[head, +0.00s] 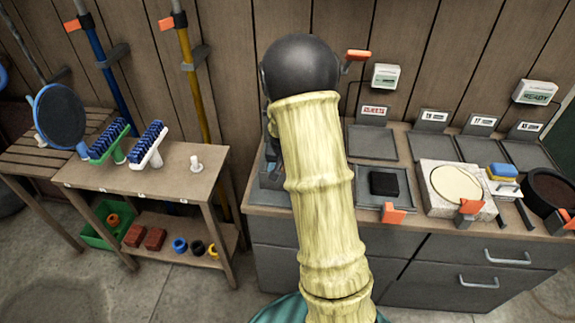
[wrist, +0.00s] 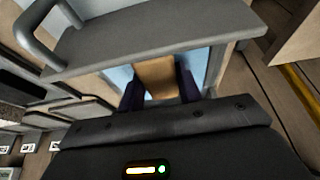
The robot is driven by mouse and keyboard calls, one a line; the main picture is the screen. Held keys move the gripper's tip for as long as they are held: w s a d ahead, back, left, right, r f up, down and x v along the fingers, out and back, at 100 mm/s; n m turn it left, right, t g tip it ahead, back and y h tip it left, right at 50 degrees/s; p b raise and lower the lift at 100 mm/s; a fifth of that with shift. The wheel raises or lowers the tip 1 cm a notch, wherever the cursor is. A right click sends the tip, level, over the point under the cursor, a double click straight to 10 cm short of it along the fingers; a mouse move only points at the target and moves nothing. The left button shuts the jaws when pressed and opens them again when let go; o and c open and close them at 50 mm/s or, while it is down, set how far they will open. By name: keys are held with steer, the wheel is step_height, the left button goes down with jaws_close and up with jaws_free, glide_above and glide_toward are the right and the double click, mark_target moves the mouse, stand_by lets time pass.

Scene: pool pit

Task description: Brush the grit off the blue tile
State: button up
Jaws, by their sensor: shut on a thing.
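My gripper (wrist: 160,90) shows in the wrist view, its two dark fingers shut on a tan block-shaped thing (wrist: 157,73). Whether it is a brush handle I cannot tell. Light blue surface (wrist: 119,77) shows on both sides of the held thing, beneath a grey plate with a bar handle (wrist: 150,38). I cannot tell whether this blue is the tile, or whether the held thing touches it. Grit cannot be made out. In the head view my arm hides the gripper. Two blue-bristled brushes, one green (head: 110,142) and one white (head: 148,145), stand on the side table.
The counter (head: 405,145) holds grey trays, a black block (head: 384,183), a pale round disc on a stone slab (head: 456,184), a blue-and-yellow sponge (head: 503,171) and a dark round pan (head: 551,190).

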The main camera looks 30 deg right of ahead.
steer(key=shift+w+d+r+p, duration=0.1)
steer(key=shift+w+d+p, duration=0.4)
steer(key=shift+w, duration=0.15)
steer(key=shift+w+d+r+p, duration=0.1)
steer(key=shift+w+d+p, duration=0.3)
steer(key=shift+w, duration=0.2)
steer(key=shift+w+d+f, duration=0.1)
steer(key=shift+w, duration=0.15)
steer(key=shift+w+d, duration=0.1)
steer(key=shift+w+d+f+p, duration=0.1)
steer(key=shift+w+d+p, duration=0.35)
steer(key=shift+w, duration=0.25)
steer(key=shift+w+d+p, duration=0.4)
steer(key=shift+w+d, duration=0.05)
steer(key=shift+w, duration=0.2)
steer(key=shift+s+d, duration=0.45)
steer(key=shift+d, duration=0.25)
steer(key=shift+f, duration=0.1)
